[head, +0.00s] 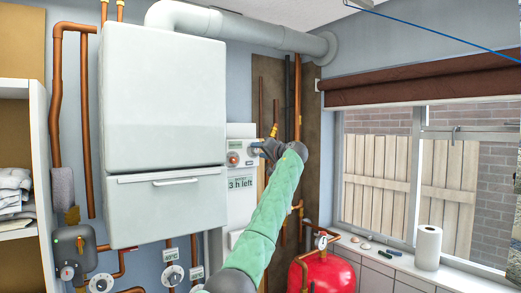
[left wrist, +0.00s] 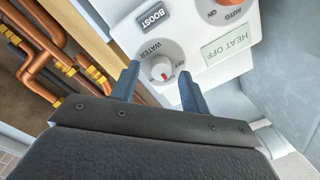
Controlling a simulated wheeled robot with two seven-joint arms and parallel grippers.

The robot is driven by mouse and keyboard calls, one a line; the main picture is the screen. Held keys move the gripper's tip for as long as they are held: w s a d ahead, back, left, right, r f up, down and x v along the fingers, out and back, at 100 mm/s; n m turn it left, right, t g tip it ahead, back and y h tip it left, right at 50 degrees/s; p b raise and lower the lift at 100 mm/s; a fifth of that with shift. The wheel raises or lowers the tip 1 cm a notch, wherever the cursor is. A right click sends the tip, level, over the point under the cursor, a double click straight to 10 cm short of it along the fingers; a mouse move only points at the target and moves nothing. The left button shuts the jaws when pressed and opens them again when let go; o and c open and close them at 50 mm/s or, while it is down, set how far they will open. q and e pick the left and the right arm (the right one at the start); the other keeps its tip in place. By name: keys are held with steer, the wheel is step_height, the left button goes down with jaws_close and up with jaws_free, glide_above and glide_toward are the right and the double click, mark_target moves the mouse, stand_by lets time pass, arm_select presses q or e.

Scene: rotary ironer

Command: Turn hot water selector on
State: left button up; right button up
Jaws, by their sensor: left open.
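The hot water selector (left wrist: 162,70) is a round light knob with a red mark, beside the word WATER on a white control panel (left wrist: 205,75). In the left wrist view the panel's lettering is turned nearly upside down. My left gripper (left wrist: 158,74) is open, with one blue-grey finger on each side of the knob as seen there; whether they touch it I cannot tell. In the head view my left gripper (head: 264,148) is at the right side of the white control unit (head: 241,210), and the selector cannot be made out.
A BOOST button (left wrist: 152,15), a HEAT OFF display (left wrist: 228,43) and an orange-red control (left wrist: 232,4) are close to the knob. Copper pipes (left wrist: 45,45) run beside the panel. A white boiler (head: 165,100) hangs left of the unit. A red tank (head: 325,274) stands below right.

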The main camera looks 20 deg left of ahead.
arm_select(q)
steer(key=shift+w+a+f, duration=0.15)
steer(key=shift+a, duration=0.05)
steer(key=shift+d, duration=0.15)
steer(key=c, duration=1)
